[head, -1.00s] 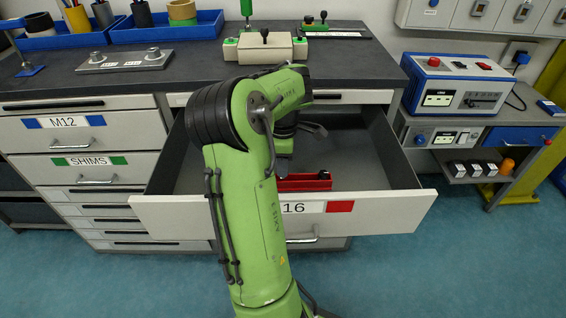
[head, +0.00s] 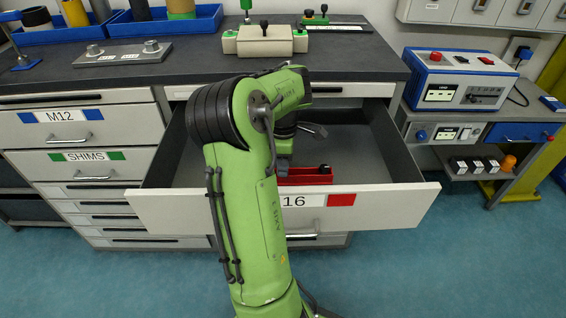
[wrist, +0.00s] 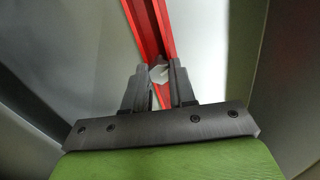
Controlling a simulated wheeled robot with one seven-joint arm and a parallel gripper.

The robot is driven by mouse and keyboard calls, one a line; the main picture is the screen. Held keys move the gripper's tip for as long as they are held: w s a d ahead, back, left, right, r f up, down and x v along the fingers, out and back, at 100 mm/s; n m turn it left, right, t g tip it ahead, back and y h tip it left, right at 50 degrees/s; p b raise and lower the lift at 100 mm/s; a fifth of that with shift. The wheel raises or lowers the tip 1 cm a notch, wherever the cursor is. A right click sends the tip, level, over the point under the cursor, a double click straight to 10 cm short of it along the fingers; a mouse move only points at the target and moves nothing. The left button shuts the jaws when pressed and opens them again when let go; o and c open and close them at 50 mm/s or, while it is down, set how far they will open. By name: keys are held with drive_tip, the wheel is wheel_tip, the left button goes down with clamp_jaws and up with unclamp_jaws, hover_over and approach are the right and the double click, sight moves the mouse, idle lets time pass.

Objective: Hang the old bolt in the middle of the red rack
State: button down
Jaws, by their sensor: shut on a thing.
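The red rack (head: 305,176) lies inside the open drawer, near its front panel, partly hidden by my arm. A small dark piece (head: 324,168) stands at its right end. In the wrist view the red rack (wrist: 150,28) runs away from my fingers as two red rails with a dark slot between them. My gripper (wrist: 158,80) is shut on a small pale, faceted piece, seemingly the old bolt (wrist: 158,73), at the near end of the visible rails. I cannot tell whether the bolt touches the rack. In the head view my arm hides the fingers and the bolt.
The open drawer (head: 380,211) has tall dark side walls around my gripper, and its grey floor is mostly bare. The bench top (head: 200,70) is above and behind it, with a metal plate (head: 122,53) and a beige block (head: 264,41). A control box (head: 458,78) stands at right.

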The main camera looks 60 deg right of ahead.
drive_tip(key=c, duration=0.8)
unclamp_jaws()
drive_tip(key=shift+c, duration=0.2)
drive_tip(key=shift+r, duration=0.1)
wheel_tip(320, 180, up, 7)
drive_tip(key=p, duration=0.6)
drive_tip(key=shift+r, duration=0.15)
drive_tip(key=shift+f, duration=0.2)
